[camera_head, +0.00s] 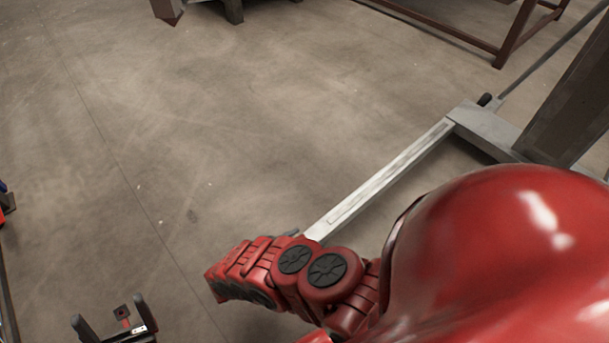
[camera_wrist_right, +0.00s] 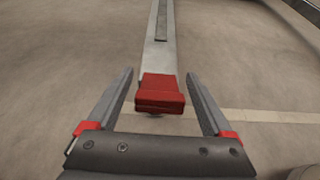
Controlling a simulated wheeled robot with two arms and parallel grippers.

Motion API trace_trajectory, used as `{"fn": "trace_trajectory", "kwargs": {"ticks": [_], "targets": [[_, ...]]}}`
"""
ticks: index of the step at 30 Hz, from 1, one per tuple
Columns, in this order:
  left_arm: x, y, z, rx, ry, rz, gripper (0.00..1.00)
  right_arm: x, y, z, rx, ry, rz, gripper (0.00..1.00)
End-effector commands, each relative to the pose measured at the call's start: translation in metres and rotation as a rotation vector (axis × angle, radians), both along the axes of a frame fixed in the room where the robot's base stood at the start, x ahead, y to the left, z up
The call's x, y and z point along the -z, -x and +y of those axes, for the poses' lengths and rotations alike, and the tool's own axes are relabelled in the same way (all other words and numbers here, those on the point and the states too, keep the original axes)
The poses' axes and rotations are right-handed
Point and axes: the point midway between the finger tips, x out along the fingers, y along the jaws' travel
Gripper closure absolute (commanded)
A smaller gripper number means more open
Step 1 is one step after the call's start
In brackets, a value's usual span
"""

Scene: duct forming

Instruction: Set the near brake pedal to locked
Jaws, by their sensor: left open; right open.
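The brake pedal, a red block (camera_wrist_right: 160,94), sits at the end of a long grey bar (camera_wrist_right: 161,50) in the right wrist view. My right gripper (camera_wrist_right: 160,74) is open, with one finger on each side of the pedal and a visible gap to both. Nothing is held. I cannot tell from its tilt whether the pedal is locked. In the head view the grey bar (camera_head: 385,180) runs down to my red right arm, which hides its near end and the pedal. My left gripper (camera_head: 107,308) is open and empty over the floor at the lower left.
The bar joins a grey machine base (camera_head: 490,128) at the right. A brown metal frame (camera_head: 440,30) stands at the top right. A red and blue item (camera_head: 5,205) shows at the left edge. The concrete floor (camera_head: 220,110) between them is clear.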

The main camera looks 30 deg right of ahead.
Motion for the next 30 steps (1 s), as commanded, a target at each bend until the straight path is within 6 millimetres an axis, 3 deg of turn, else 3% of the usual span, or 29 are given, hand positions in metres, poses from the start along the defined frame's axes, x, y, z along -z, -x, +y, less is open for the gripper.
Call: {"fn": "trace_trajectory", "kwargs": {"ticks": [8, 22, 30], "targets": [[0.0003, 0.0000, -0.0002, 0.001, -0.001, 0.000, 0.15, 0.0005, -0.0006, -0.0008, -0.001, -0.001, 0.000, 0.15], [0.0004, 0.0000, -0.0002, 0.001, -0.001, 0.000, 0.15, 0.0007, -0.0006, -0.0005, -0.001, -0.002, 0.000, 0.98], [0.0004, 0.0000, -0.0002, 0.001, -0.001, 0.000, 0.15, 0.0007, -0.0005, -0.0004, -0.001, -0.002, 0.000, 1.00]]}}
